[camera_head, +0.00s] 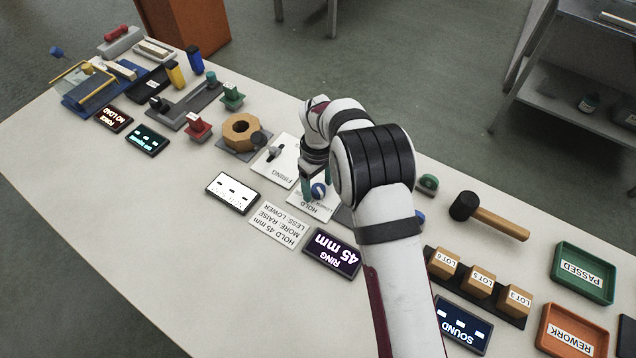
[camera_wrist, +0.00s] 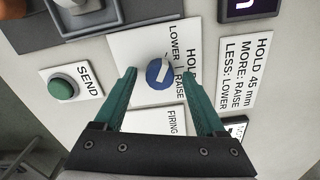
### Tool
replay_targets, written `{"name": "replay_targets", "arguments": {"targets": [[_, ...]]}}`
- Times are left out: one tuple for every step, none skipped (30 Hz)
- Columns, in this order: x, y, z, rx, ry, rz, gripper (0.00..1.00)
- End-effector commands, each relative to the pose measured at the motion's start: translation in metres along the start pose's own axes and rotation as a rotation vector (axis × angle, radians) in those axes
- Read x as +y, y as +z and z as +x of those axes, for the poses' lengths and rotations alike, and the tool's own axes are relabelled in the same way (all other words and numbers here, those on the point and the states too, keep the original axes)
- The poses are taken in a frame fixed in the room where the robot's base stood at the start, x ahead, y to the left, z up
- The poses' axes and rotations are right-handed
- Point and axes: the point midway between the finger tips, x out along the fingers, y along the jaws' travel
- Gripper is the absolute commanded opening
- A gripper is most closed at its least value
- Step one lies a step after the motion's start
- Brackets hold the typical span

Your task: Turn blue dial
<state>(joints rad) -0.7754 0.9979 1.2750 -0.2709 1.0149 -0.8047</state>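The blue dial (camera_head: 318,191) sits on a white plate marked HOLD, LOWER and RAISE. In the wrist view the dial (camera_wrist: 159,73) is round with a white pointer bar lying aslant. My gripper (camera_wrist: 158,71) is open, with one teal finger on each side of the dial and a visible gap to it in that view. In the head view my gripper (camera_head: 319,184) is low over the HOLD plate and my arm hides part of it. I cannot tell how far the fingertips are above the plate.
A green SEND button (camera_wrist: 61,88) is left of the dial in the wrist view. The FIRING plate (camera_head: 276,161) with its lever adjoins the HOLD plate. A display reading RING 45 mm (camera_head: 331,254) and an instruction card (camera_head: 279,226) lie nearby. The table front is clear.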

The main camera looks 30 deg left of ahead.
Motion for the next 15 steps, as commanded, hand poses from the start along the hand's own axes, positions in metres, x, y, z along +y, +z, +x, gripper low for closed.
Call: {"name": "replay_targets", "arguments": {"targets": [[0.0,0.0,-0.0002,0.0,0.0,0.0,0.63],[0.0001,0.0,-0.0002,0.0,0.0,0.0,0.57],[0.0001,0.0,-0.0003,0.0,0.0,0.0,0.5],[0.0001,0.0,-0.0003,0.0,0.0,0.0,0.45],[0.0001,0.0,-0.0003,0.0,0.0,0.0,0.39],[0.0001,0.0,-0.0004,0.0,0.0,0.0,0.32],[0.0001,0.0,-0.0004,0.0,0.0,0.0,0.27],[0.0001,0.0,-0.0004,0.0,0.0,0.0,0.21],[0.0001,0.0,-0.0004,0.0,0.0,0.0,0.14],[0.0001,0.0,-0.0005,0.0,0.0,0.0,0.09],[0.0001,0.0,-0.0005,0.0,0.0,0.0,0.03],[0.0001,0.0,-0.0005,0.0,0.0,0.0,0.0],[0.0001,0.0,-0.0005,0.0,0.0,0.0,0.0],[0.0,0.0,-0.0005,0.0,0.0,0.0,0.0],[0.0,0.0,-0.0006,0.0,0.0,0.0,0.0]]}}
